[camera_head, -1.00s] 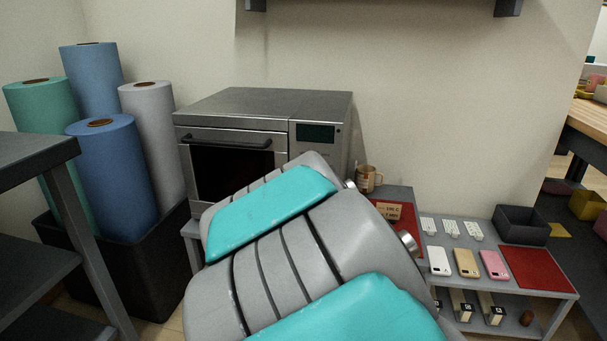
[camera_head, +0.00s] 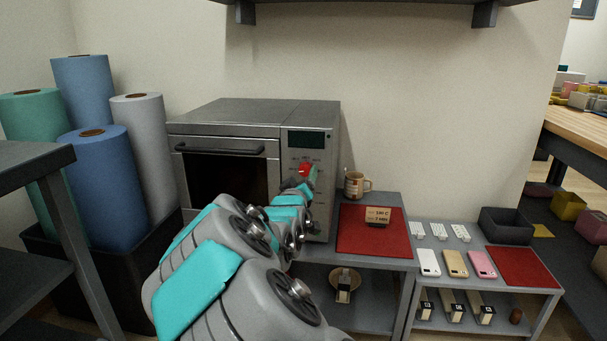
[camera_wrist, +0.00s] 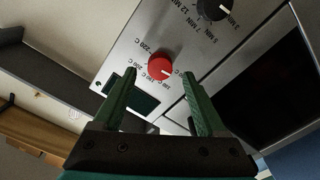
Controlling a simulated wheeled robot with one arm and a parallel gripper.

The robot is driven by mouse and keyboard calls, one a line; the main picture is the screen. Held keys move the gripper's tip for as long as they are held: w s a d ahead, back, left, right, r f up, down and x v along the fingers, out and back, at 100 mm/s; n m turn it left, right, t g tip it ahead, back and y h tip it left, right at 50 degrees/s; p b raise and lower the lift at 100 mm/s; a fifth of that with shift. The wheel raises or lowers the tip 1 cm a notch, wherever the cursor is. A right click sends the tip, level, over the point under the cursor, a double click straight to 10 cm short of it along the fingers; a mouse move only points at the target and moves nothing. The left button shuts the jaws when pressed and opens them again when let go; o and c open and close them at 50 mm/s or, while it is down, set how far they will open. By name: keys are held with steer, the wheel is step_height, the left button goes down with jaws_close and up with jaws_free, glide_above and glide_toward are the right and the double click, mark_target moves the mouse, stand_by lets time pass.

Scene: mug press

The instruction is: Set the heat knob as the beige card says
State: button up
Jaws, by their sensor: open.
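The red heat knob (camera_head: 306,170) is on the control panel of the grey oven (camera_head: 255,115), below its dark display. In the wrist view the red knob (camera_wrist: 160,68) shows beyond my fingertips, between them, with temperature marks around it. My gripper (camera_wrist: 163,80) is open, with its green fingers on either side of the knob's line and nothing between them. Whether a finger touches the panel I cannot tell. The beige card (camera_head: 378,215) stands on a red mat (camera_head: 365,238) and seems to read 180 C, 7 min.
A black timer knob (camera_wrist: 213,9) with minute marks is on the same panel. A mug (camera_head: 355,184) stands right of the oven. Phones and a dark bin (camera_head: 513,225) are on the low right shelf. Fabric rolls (camera_head: 108,185) stand at left.

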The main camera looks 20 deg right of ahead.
mark_target(305, 172)
steer(key=shift+x, duration=1.55)
jaws_close()
